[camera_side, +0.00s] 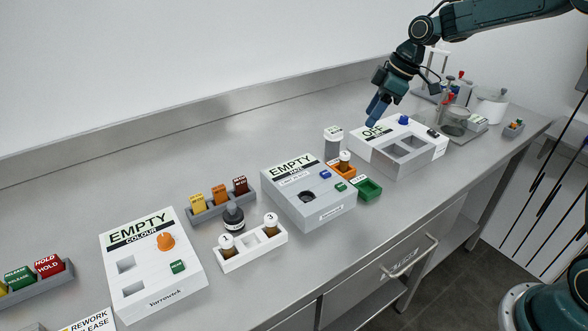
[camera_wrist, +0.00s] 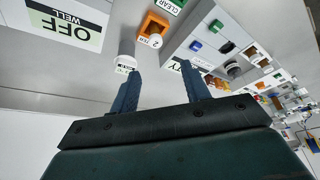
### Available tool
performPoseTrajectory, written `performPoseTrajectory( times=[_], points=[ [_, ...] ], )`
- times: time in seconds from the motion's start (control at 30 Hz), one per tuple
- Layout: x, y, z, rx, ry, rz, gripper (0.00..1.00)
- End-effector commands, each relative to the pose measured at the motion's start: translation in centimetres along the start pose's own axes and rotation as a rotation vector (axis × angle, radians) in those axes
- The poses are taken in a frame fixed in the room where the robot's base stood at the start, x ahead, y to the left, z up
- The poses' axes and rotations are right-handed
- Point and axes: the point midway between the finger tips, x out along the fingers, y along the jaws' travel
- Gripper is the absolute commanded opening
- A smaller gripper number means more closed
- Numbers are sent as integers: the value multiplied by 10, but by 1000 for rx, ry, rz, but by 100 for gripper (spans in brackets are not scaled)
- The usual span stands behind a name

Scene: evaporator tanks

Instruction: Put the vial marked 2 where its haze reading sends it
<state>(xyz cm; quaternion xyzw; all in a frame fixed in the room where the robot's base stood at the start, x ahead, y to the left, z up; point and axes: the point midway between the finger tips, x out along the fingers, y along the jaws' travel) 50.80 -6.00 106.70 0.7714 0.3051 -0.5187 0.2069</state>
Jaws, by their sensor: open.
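The vial marked 2 (camera_wrist: 155,41) stands in a small orange tray (camera_wrist: 148,24) in the wrist view; its white cap shows the 2. In the side view the capped amber vial (camera_side: 345,158) stands in the orange tray (camera_side: 341,170), at the right of the grey haze instrument (camera_side: 310,207), whose display reads EMPTY. A green tray (camera_side: 369,189) sits beside the orange one; its label reads CLEAR in the wrist view. My gripper (camera_side: 376,112) is open and empty, above the bench and apart from the vial; its fingers (camera_wrist: 159,72) show in the wrist view.
A grey jar with a white lid (camera_side: 334,140) stands close behind the orange tray. The white well box (camera_side: 399,150) reads OFF. A white rack (camera_side: 252,250) holds vials 1 and 3. The colour box (camera_side: 150,265) reads EMPTY. The bench behind is clear.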

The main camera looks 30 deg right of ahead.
Motion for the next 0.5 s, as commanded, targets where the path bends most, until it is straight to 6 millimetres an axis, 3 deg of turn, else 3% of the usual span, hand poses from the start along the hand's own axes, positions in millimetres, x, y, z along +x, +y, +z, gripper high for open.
performPoseTrajectory(
  times=[0.27, 0.5],
  points=[
    [-47, -46, -1, 91, -10, 59, 47],
    [-88, -97, 11, 200, -13, 118, 47]
  ],
)
